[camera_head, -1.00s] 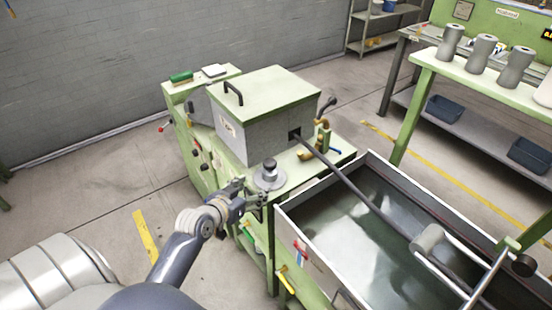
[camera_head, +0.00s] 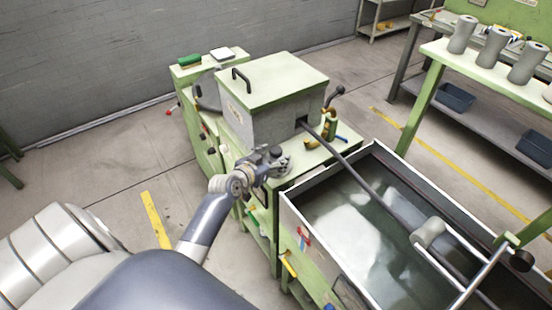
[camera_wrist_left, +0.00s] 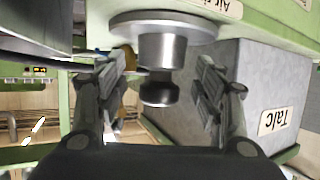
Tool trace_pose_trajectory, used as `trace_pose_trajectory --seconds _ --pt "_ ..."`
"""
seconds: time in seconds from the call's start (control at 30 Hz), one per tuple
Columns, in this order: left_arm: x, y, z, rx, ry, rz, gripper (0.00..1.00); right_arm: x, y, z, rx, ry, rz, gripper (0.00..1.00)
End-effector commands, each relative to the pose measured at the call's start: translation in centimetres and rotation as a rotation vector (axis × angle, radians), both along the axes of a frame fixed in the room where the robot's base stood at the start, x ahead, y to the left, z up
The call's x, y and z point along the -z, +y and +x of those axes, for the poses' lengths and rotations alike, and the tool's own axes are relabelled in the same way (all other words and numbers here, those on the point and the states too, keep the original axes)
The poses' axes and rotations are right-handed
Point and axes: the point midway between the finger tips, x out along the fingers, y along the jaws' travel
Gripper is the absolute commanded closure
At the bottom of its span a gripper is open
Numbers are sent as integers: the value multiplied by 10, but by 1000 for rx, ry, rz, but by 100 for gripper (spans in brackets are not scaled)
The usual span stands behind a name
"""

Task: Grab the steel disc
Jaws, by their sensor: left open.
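The steel disc (camera_wrist_left: 190,24) is a flat grey plate with a round neck and a darker knob. In the left wrist view it hangs in from the top, with the knob between the two fingers. In the head view the disc (camera_head: 284,168) sits on the green machine's top, mostly hidden by my left gripper (camera_head: 270,160). My left gripper (camera_wrist_left: 165,70) is open, one finger on each side of the neck and knob. Gaps show on both sides, so it is not clamped. My right gripper is not in view.
A box labelled Talc (camera_wrist_left: 265,85), with a green lid (camera_head: 270,78), stands close behind the disc. A dark rod (camera_head: 365,182) runs from it over a water trough (camera_head: 292,215) at the right. A brass fitting (camera_head: 318,138) is nearby.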

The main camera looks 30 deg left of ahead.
Motion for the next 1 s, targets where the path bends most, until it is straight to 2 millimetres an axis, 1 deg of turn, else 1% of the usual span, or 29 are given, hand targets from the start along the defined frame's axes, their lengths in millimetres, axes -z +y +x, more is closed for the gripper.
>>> trace_pose_trajectory --seconds 0.03,0.2,0.47,0.5,0.57,0.6,0.77,1.0 --pt "1 0 7 0 -1 -1 38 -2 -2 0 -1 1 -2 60" --pt "7 1 18 -1 0 0 38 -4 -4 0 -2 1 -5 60" --pt "8 1 20 -1 0 1 38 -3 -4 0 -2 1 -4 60" --pt "8 1 20 -1 0 1 40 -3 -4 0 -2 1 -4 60" --pt "8 1 20 -1 0 1 54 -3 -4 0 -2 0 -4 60" --pt "8 1 20 -1 0 1 63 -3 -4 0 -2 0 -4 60" --pt "8 1 19 -1 0 1 99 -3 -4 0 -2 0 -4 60" --pt "6 2 20 -1 -4 2 100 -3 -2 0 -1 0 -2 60"
